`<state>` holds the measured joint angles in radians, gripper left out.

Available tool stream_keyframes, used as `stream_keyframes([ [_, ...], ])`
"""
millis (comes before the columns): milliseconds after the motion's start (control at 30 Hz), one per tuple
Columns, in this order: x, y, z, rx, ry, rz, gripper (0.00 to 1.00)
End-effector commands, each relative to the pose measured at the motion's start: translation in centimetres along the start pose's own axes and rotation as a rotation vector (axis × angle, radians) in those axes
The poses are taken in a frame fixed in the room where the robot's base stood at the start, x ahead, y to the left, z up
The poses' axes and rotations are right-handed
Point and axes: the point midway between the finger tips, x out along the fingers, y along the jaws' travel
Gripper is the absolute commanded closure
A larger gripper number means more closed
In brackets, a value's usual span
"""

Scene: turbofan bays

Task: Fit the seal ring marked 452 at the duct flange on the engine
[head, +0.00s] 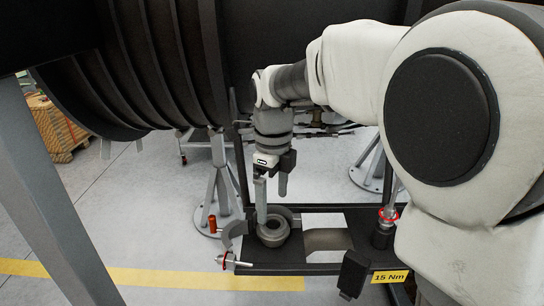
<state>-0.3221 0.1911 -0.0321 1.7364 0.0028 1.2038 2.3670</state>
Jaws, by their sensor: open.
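My gripper (272,202) points down with its two fingers apart and nothing visible between them. It is over a round grey flange-like part (273,234) with a dark central opening, at the left of a dark bracket shelf (341,268). The left finger's tip overlaps this part in the picture; I cannot tell whether they touch. A thin red ring (388,214) shows around an upright fitting at the shelf's right. No 452 marking is readable, so I cannot tell which thing is the seal ring.
An open metal clamp (228,240) with an orange-red end is at the shelf's left. A yellow "15 Nm" label (390,277) is at the front right, beside a dark block (353,273). The dark ribbed engine casing (150,60) fills the upper left. Grey stands (218,185) are behind.

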Motion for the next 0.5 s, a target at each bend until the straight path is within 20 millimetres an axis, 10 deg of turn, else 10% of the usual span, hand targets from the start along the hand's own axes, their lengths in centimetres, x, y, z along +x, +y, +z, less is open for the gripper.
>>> stream_keyframes([
  [500,-11.1,0.3,0.1,-0.002,0.004,0.009,0.0],
])
